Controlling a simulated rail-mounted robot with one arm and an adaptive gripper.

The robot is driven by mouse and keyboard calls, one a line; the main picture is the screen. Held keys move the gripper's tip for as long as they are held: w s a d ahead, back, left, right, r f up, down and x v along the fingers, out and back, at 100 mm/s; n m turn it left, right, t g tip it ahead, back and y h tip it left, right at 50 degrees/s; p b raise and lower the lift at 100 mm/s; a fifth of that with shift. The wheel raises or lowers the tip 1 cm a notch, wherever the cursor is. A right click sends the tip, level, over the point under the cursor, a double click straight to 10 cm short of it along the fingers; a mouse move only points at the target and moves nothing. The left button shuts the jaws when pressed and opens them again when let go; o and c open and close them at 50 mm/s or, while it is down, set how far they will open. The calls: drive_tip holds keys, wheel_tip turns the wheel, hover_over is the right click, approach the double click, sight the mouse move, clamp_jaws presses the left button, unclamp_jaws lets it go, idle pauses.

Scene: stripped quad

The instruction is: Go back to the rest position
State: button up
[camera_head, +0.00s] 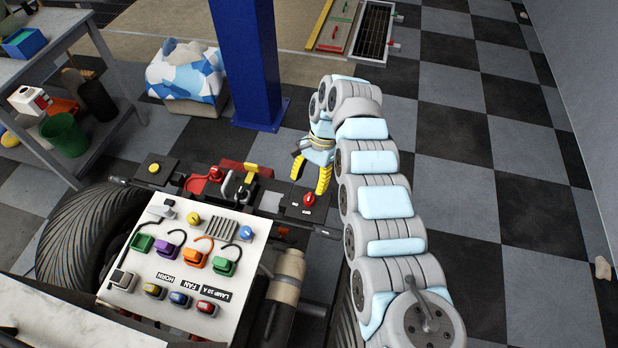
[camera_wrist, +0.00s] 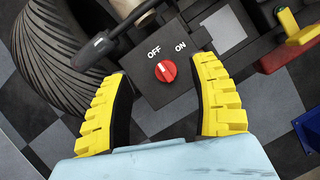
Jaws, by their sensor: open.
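My gripper (camera_head: 311,176) has yellow ridged fingers and hangs at the end of my arm, above the right part of the quad. In the wrist view my gripper (camera_wrist: 168,100) is open, with nothing between its fingers. A red rotary switch (camera_head: 309,199) on a dark box lies just below the fingers in the head view.
A white panel (camera_head: 180,268) with coloured connectors lies on the quad, beside a black tyre (camera_head: 85,235). A blue pillar (camera_head: 247,60) stands behind the gripper. A workbench (camera_head: 60,70) is at the upper left. The checkered floor (camera_head: 480,130) to the right is mostly clear.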

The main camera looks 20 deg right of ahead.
drive_tip(key=shift+d+r, duration=0.1)
drive_tip(key=shift+r, duration=0.4)
